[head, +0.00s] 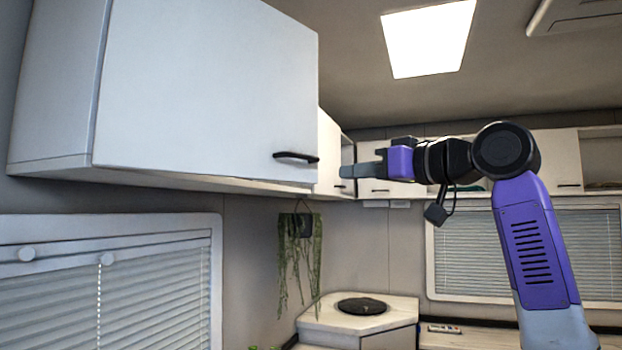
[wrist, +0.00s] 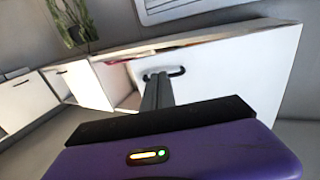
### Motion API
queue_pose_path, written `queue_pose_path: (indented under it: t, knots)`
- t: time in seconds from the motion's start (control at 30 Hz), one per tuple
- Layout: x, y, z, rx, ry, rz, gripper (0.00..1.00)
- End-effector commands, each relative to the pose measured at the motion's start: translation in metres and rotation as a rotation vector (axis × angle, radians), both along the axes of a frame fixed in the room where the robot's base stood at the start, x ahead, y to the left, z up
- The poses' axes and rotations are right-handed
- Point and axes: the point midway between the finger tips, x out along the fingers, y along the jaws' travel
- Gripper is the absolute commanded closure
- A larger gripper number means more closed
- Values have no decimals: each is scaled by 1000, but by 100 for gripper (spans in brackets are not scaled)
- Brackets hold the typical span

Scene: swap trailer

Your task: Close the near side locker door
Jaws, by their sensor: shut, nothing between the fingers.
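The near side locker door (head: 205,85) is the large white panel at the upper left in the head view, with a black handle (head: 296,156) near its lower right corner. In the wrist view the door (wrist: 230,75) looks ajar, with a narrow gap showing some contents along one edge. My gripper (head: 345,171) is shut and empty, just right of the door's free edge in the head view. In the wrist view its fingertips (wrist: 157,78) overlap the handle (wrist: 175,71); I cannot tell whether they touch it.
More white lockers (head: 385,185) run along the back wall, with an open shelf (head: 598,160) at the right. A hanging plant (head: 300,245) is below the lockers. A counter with a round black hob (head: 361,306) stands in the corner. A window with blinds (head: 100,290) lies under the door.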

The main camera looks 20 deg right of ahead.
Motion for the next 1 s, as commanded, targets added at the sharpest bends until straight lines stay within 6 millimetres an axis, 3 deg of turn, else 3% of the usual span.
queue_pose_path:
  t: [0.17, 0.7, 1.0]
  knots:
    - [14, 9, 0, -5, 6, 1, 100]
    - [101, 58, 3, -3, 5, 0, 100]
    - [121, 69, -1, -2, 2, -1, 100]
